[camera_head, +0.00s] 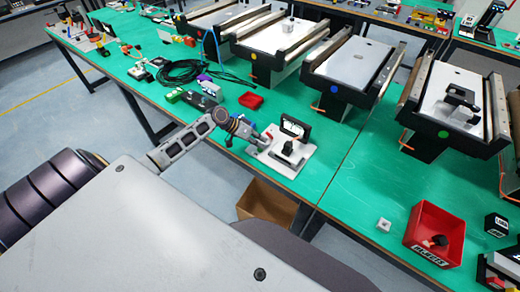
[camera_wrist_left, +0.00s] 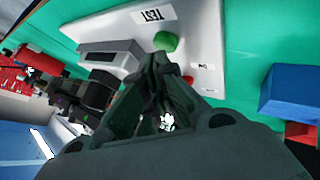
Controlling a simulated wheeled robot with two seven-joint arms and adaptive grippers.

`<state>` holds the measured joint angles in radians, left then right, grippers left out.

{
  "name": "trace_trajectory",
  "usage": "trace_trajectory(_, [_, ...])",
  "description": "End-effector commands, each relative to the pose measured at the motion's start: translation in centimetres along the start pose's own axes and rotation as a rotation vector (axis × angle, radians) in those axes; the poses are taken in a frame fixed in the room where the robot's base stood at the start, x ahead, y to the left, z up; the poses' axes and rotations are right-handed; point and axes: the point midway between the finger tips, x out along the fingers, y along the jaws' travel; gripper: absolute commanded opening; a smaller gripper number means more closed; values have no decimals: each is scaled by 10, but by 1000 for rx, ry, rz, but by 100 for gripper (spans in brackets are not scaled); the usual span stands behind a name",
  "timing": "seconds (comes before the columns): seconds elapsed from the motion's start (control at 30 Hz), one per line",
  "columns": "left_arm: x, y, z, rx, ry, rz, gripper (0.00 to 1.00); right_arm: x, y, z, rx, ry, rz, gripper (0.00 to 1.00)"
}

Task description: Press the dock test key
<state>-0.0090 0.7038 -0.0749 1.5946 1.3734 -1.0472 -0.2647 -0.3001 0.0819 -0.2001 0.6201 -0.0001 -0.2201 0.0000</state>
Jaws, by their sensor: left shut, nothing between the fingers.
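The dock is a pale plate (camera_head: 262,156) on the green table in the head view, with a dark upright panel (camera_head: 295,127) at its back and a dark block (camera_head: 287,147) on it. In the left wrist view the same plate (camera_wrist_left: 205,48) bears a white TEST label (camera_wrist_left: 153,15) and a round green key (camera_wrist_left: 166,41). My left gripper (camera_head: 263,139) reaches over the plate's left side. In the wrist view its fingers (camera_wrist_left: 172,66) are shut and empty, with the tips close to the green key. Whether they touch it I cannot tell. My right gripper is not in view.
Several mini conveyors (camera_head: 352,62) line the table's back. A red bin (camera_head: 437,232) and a small white block (camera_head: 384,224) are at the right. Bare table lies right of the dock.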

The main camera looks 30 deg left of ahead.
Motion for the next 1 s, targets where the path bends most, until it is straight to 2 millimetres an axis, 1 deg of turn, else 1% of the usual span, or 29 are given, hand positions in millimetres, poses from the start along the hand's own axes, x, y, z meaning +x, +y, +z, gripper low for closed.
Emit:
trace_trajectory(0.6, [3, -2, 2, 0, 0, 0, 0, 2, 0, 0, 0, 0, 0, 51])
trace_trajectory(1.0, [5, -4, 4, -1, -1, 0, 0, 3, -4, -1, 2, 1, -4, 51])
